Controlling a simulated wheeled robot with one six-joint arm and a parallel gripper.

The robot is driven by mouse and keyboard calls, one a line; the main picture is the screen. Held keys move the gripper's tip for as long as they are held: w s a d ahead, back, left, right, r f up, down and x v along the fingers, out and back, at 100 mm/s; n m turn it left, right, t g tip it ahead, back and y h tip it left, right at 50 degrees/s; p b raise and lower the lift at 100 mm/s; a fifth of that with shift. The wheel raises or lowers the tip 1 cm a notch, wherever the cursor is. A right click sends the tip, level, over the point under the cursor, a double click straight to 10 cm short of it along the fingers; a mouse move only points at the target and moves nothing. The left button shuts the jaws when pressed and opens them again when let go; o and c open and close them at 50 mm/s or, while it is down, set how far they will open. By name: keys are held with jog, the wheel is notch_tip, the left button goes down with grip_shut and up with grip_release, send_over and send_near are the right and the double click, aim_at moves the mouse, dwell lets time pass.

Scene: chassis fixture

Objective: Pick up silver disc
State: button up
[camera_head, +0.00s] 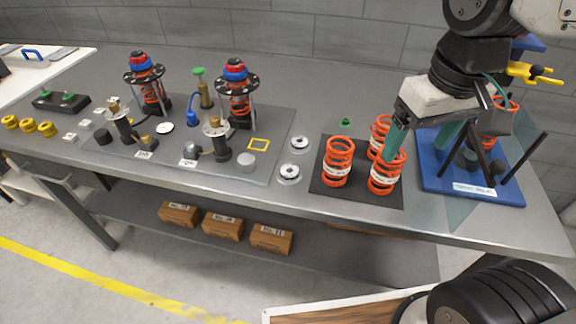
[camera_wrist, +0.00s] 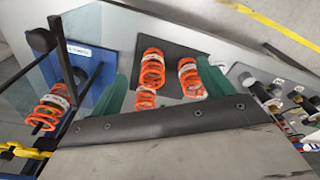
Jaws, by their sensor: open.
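Two silver discs with dark centres lie on the grey table left of the black mat, the rear disc (camera_head: 299,143) and the front disc (camera_head: 289,173). A plain silver round piece (camera_head: 246,161) sits at the right end of the grey plate. I cannot tell which of these is the silver disc named. My gripper (camera_head: 415,153) is open, its green fingers apart, above and between the orange springs and the blue tray, right of all three pieces. In the wrist view my gripper (camera_wrist: 170,52) has orange springs between and beyond its fingers.
Orange springs (camera_head: 339,160) stand on the black mat (camera_head: 325,193). The blue tray (camera_head: 450,186) has dark posts and clear panels. Two spring assemblies (camera_head: 237,92) rise from the grey plate (camera_head: 265,118). A small green piece (camera_head: 346,122) lies behind the mat.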

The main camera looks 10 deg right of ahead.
jog(key=w+a+f+n, duration=0.2)
jog(key=w+a, duration=0.4)
jog(key=w, duration=0.1)
jog(key=n+g, duration=0.1)
jog(key=n, duration=0.4)
send_over(291, 171)
jog(key=f, duration=0.9)
jog(key=shift+a+f, duration=0.2)
jog(key=shift+a, duration=0.05)
jog(key=f, duration=0.6)
jog(key=shift+d+f, duration=0.2)
jog(key=shift+d, duration=0.05)
jog(key=shift+f, duration=0.4)
jog(key=c, duration=1.1)
